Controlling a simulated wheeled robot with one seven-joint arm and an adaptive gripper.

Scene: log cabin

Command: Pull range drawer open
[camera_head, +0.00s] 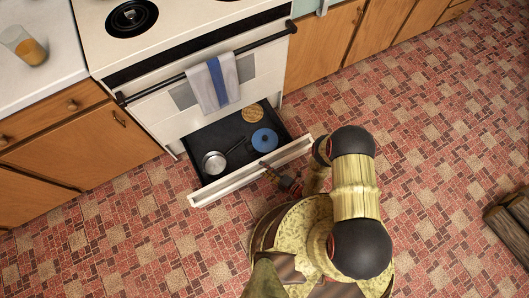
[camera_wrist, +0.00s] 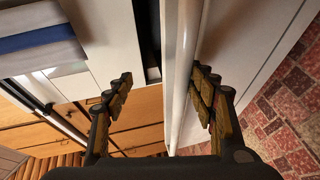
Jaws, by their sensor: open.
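The white range (camera_head: 160,80) stands against the cabinets. Its bottom drawer (camera_head: 215,190) is pulled out, showing a dark interior with a small pan (camera_head: 213,162), a blue-lidded pot (camera_head: 264,139) and a round tan item (camera_head: 252,114) in it. My gripper (camera_head: 278,176) is at the drawer's front panel, right of its middle. In the wrist view the open fingers (camera_wrist: 160,95) stand on either side of the white drawer front's top edge (camera_wrist: 183,60), with gaps visible. Whether a fingertip touches the panel is hard to tell.
A towel with a blue stripe (camera_head: 216,82) hangs on the oven door handle (camera_head: 155,84). Wooden cabinets (camera_head: 80,140) flank the range. A glass (camera_head: 23,46) stands on the left counter.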

